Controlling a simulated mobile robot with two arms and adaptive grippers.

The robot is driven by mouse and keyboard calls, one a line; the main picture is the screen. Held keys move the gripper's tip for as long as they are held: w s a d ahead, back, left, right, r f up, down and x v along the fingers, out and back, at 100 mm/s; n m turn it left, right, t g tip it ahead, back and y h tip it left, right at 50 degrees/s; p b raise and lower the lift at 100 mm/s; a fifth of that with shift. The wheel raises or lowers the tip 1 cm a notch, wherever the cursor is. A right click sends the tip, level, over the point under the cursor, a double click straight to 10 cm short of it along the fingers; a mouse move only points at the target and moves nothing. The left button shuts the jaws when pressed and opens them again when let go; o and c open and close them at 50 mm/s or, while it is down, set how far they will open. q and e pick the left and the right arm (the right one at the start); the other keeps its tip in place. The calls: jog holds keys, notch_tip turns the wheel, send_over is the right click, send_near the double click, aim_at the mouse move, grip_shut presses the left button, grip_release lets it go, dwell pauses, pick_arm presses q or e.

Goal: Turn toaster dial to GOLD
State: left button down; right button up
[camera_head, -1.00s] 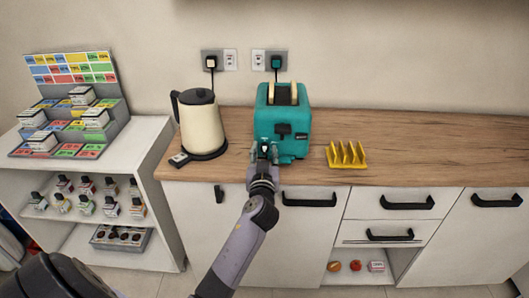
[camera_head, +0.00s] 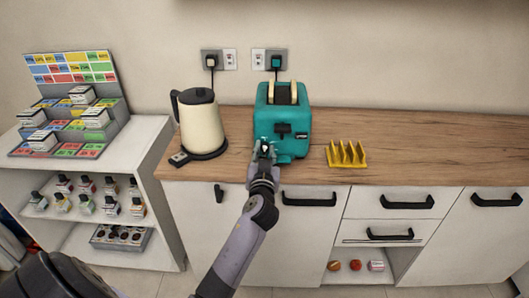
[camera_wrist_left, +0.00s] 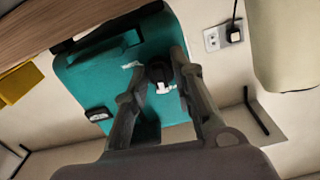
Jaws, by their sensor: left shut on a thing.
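The teal toaster (camera_head: 268,122) stands on the wooden counter with two slices of bread in its top slots. It also fills the middle of the left wrist view (camera_wrist_left: 90,75). Its dial (camera_wrist_left: 160,72) shows there as a dark round knob with a white mark. My left gripper (camera_head: 263,150) is at the toaster's front lower left. In the wrist view its two fingers (camera_wrist_left: 158,80) stand on either side of the dial and are shut on it. The dial's setting labels are too small to read. My right gripper is not in view.
A cream kettle (camera_head: 202,125) stands left of the toaster on its base. A yellow toast rack (camera_head: 346,155) stands to the right. The wooden counter (camera_head: 440,150) is clear farther right. A shelf unit (camera_head: 150,140) with bottles and boxes stands at the left.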

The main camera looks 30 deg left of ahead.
pick_arm(q)
jog(key=m, duration=0.5)
jog(key=shift+r+p, duration=0.15)
jog(key=shift+p, duration=0.15)
jog(key=m+p, duration=0.1)
jog(key=m, duration=0.4)
jog(key=shift+m, duration=0.4)
jog(key=c, duration=1.3)
grip_release()
jog(key=shift+c, duration=0.2)
jog(key=shift+f, duration=0.2)
